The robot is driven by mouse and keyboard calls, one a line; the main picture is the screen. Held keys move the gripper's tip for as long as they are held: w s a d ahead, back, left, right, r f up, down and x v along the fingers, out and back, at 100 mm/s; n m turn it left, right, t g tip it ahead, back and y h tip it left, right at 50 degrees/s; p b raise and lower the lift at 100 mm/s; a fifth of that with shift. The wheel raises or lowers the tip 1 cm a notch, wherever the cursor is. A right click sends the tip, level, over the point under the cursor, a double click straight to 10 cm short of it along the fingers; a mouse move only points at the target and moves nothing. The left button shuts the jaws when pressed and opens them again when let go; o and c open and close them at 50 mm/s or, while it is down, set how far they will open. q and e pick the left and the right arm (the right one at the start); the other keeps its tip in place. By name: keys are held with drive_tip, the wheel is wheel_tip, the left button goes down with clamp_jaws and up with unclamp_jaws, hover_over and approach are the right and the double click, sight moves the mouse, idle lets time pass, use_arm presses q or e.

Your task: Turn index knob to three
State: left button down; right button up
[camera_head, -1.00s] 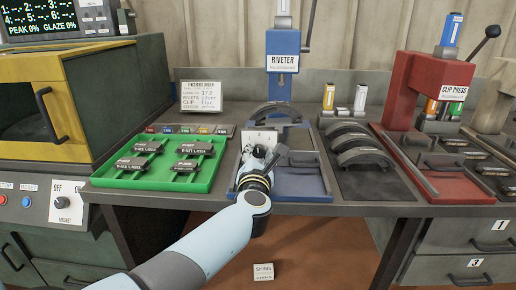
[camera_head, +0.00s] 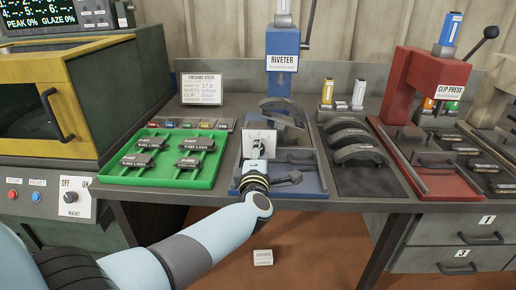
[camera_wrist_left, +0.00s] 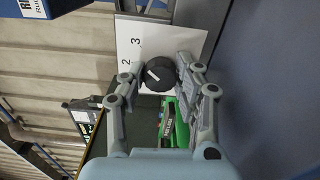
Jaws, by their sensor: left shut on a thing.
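The index knob (camera_wrist_left: 158,74) is a round black knob with a white pointer line, on a white plate (camera_wrist_left: 130,40) marked 2 and 3 in the left wrist view. The pointer lies slanted in that view. My left gripper (camera_wrist_left: 156,76) is shut on the knob, one finger on each side. In the head view the plate (camera_head: 260,137) stands upright on the blue riveter fixture, and my left gripper (camera_head: 257,160) is in front of it. The knob is mostly hidden by the gripper there. My right gripper is not in view.
The blue riveter (camera_head: 282,88) rises behind. A dark mat (camera_head: 365,182) with curved shoes and the red clip press (camera_head: 412,95) are to the right.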

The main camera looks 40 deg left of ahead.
use_arm(q)
drive_tip(key=shift+m, duration=0.5)
drive_tip(key=c, duration=0.9)
unclamp_jaws()
drive_tip(key=shift+d, duration=0.1)
drive_tip(key=shift+c, duration=0.2)
drive_tip(key=v, duration=1.2)
